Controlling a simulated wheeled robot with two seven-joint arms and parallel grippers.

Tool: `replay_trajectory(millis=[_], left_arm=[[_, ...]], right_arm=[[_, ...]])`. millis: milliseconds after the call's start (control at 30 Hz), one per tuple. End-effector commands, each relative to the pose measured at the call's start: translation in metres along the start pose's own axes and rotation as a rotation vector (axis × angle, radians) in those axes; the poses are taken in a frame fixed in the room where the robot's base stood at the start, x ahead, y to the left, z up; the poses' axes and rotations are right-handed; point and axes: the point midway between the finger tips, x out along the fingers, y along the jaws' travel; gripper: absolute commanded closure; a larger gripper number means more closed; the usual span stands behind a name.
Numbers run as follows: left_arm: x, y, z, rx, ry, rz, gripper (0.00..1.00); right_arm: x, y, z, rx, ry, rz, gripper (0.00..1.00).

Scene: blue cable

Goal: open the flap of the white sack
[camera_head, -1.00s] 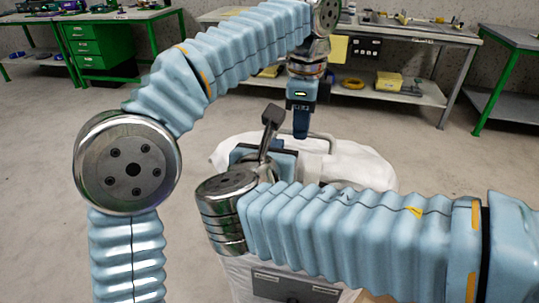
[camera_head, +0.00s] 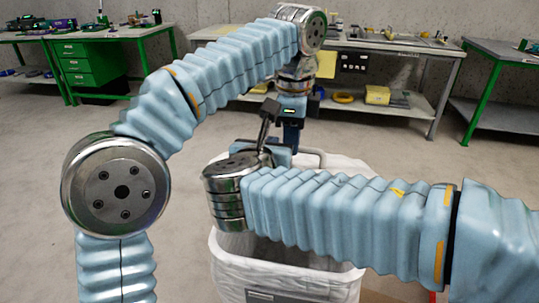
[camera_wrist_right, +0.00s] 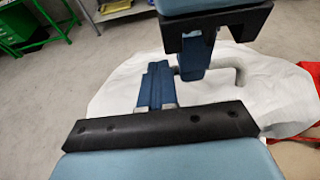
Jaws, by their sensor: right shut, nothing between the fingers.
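The white sack (camera_head: 285,272) stands in front of me, partly hidden by my right arm in the head view. Its white cloth top (camera_head: 345,163) shows behind that arm, and an open hollow shows below the arm, above the front rim. The cloth (camera_wrist_right: 112,82) also spreads across the right wrist view. A grey loop handle (camera_wrist_right: 236,72) stands on the cloth. My right gripper (camera_wrist_right: 157,72) is shut and empty, low over the cloth beside the handle. My left gripper (camera_head: 292,138) points down close to the handle; whether it grips it is unclear.
My right arm crosses low over the sack and hides much of it. Green-framed workbenches (camera_head: 95,65) and a grey bench (camera_head: 400,52) stand at the back. The grey floor on the left is clear. Something red (camera_wrist_right: 310,72) shows at the right wrist view's edge.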

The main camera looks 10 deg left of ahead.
Motion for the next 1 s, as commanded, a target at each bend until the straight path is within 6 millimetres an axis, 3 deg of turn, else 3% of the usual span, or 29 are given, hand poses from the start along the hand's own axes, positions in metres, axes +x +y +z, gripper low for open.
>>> replay_trajectory(millis=[133, 167, 333, 567, 667, 767, 867, 933, 1000], left_arm=[[0.007, -0.004, 0.003, -0.008, -0.010, 0.000, 1.00], [0.007, -0.004, 0.003, -0.008, -0.010, 0.000, 0.84], [0.005, -0.003, 0.001, -0.005, -0.006, 0.000, 0.60], [0.003, -0.002, 0.000, -0.002, -0.002, -0.001, 0.60], [0.004, 0.000, -0.010, 0.018, 0.024, -0.005, 0.60], [0.005, 0.008, -0.045, 0.083, 0.123, -0.020, 0.60], [0.002, 0.028, -0.105, 0.179, 0.298, -0.039, 0.60], [-0.007, 0.051, -0.154, 0.244, 0.451, -0.046, 0.60], [-0.020, 0.061, -0.182, 0.199, 0.591, -0.075, 0.60]], right_arm=[[0.001, -0.001, 0.000, 0.002, -0.004, -0.003, 1.00], [0.001, -0.001, 0.000, 0.002, -0.004, -0.003, 1.00], [0.002, -0.002, -0.001, 0.001, -0.001, -0.004, 1.00], [0.004, -0.003, -0.002, -0.001, 0.002, -0.007, 1.00], [0.004, -0.003, -0.003, -0.002, 0.003, -0.008, 1.00], [0.004, -0.003, -0.003, -0.002, 0.004, -0.009, 1.00], [0.005, -0.003, -0.004, -0.002, 0.005, -0.010, 1.00], [0.005, -0.004, -0.004, -0.003, 0.005, -0.011, 1.00], [0.005, -0.004, -0.004, -0.003, 0.006, -0.011, 1.00]])
